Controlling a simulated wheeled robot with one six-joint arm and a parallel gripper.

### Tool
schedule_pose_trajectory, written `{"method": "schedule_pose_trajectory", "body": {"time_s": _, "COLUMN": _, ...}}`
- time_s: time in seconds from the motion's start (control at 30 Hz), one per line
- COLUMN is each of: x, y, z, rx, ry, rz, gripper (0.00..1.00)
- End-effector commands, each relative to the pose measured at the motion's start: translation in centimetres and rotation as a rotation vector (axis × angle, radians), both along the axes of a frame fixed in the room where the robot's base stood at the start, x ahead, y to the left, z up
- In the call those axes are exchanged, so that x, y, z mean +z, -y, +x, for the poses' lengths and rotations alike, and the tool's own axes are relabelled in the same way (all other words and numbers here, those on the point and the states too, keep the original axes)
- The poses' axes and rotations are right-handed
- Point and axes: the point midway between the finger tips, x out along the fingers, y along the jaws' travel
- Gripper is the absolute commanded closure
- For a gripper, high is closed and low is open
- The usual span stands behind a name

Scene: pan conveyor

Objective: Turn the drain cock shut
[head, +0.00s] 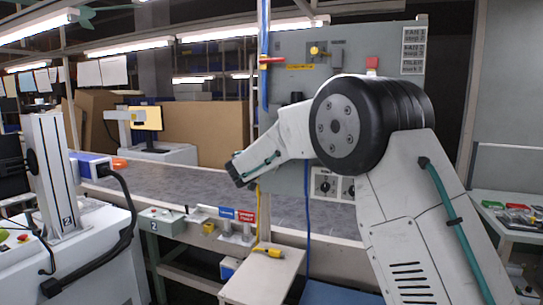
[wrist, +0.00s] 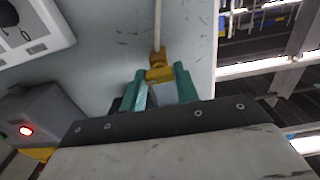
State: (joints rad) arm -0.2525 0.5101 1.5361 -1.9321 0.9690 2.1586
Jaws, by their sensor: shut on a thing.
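In the wrist view, the drain cock appears as a yellow fitting (wrist: 159,74) at the end of a thin pale pipe, against a light grey panel (wrist: 105,45). My gripper (wrist: 160,82) has two teal fingers, one on each side of the lower part of the yellow fitting, and is shut on it. The fingers hide part of its sides. In the head view, my arm crosses in front of the panel (head: 345,55); the grip itself cannot be made out there.
A yellow valve (head: 318,51) and a red-handled valve (head: 271,60) are high on the panel. The dial plates (head: 326,184) are lower down. The grey conveyor (head: 180,183) runs behind my arm. A yellow pendant (head: 268,251) lies in front. In the wrist view, a red-lit box (wrist: 35,118) is at left.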

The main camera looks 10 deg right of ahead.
Motion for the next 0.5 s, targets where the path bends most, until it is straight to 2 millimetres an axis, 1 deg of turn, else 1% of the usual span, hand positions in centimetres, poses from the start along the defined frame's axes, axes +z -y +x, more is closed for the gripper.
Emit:
{"method": "schedule_pose_trajectory", "body": {"time_s": 0.27, "x": -0.01, "y": 0.00, "z": -0.02, "rx": 0.000, "ry": -0.033, "rz": -0.046, "gripper": 0.92}}
{"method": "schedule_pose_trajectory", "body": {"time_s": 0.5, "x": -0.02, "y": 0.00, "z": -0.03, "rx": -0.001, "ry": -0.127, "rz": -0.175, "gripper": 0.92}}
